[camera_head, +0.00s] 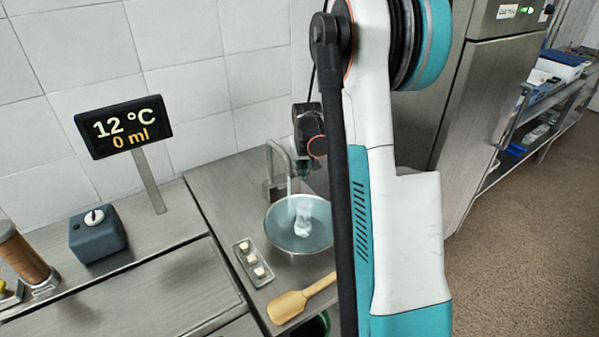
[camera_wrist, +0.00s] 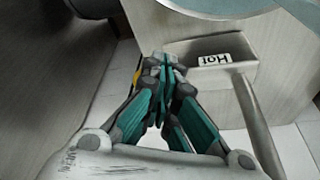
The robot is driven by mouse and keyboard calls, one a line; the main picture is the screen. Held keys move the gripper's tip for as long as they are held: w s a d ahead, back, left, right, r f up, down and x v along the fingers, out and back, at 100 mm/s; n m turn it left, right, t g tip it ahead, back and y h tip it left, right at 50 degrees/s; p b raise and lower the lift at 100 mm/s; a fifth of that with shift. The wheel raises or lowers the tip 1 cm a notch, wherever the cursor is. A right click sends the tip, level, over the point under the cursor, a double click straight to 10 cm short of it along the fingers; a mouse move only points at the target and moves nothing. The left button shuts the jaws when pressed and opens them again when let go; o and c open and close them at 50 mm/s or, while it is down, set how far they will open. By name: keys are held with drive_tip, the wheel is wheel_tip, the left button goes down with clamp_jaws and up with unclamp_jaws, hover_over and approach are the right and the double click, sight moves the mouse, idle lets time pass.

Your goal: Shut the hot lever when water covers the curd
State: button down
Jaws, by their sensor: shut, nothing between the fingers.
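A metal bowl (camera_head: 270,228) stands under the tap (camera_head: 279,160) in the head view. A thin stream falls from the spout into it, and a white lump of curd (camera_head: 303,226) shows in clear water; I cannot tell whether it is fully covered. My gripper (camera_head: 305,172) is by the tap, partly hidden by my arm. In the wrist view my gripper (camera_wrist: 161,64) is shut and empty, its tips beside a grey block with a "Hot" label (camera_wrist: 214,60). A grey bar (camera_wrist: 258,120) runs from that block; I cannot tell whether tips and block touch.
A display (camera_head: 124,127) reads 12 °C and 0 ml. A small tray of white pieces (camera_head: 253,262) and a wooden paddle (camera_head: 290,304) lie near the bowl. A grey box with a knob (camera_head: 98,236) stands at left. My arm hides the counter's right side.

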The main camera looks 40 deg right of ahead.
drive_tip(key=shift+d+n, duration=0.15)
drive_tip(key=shift+n, duration=0.15)
drive_tip(key=shift+w+d+n+y, duration=0.2)
drive_tip(key=shift+w+d+n, duration=0.05)
drive_tip(key=shift+d+n, duration=0.3)
drive_tip(key=shift+w+d+n+y, duration=0.25)
drive_tip(key=shift+d+n, duration=0.15)
drive_tip(key=shift+n, duration=0.25)
drive_tip(key=shift+d, duration=0.25)
idle(0.3)
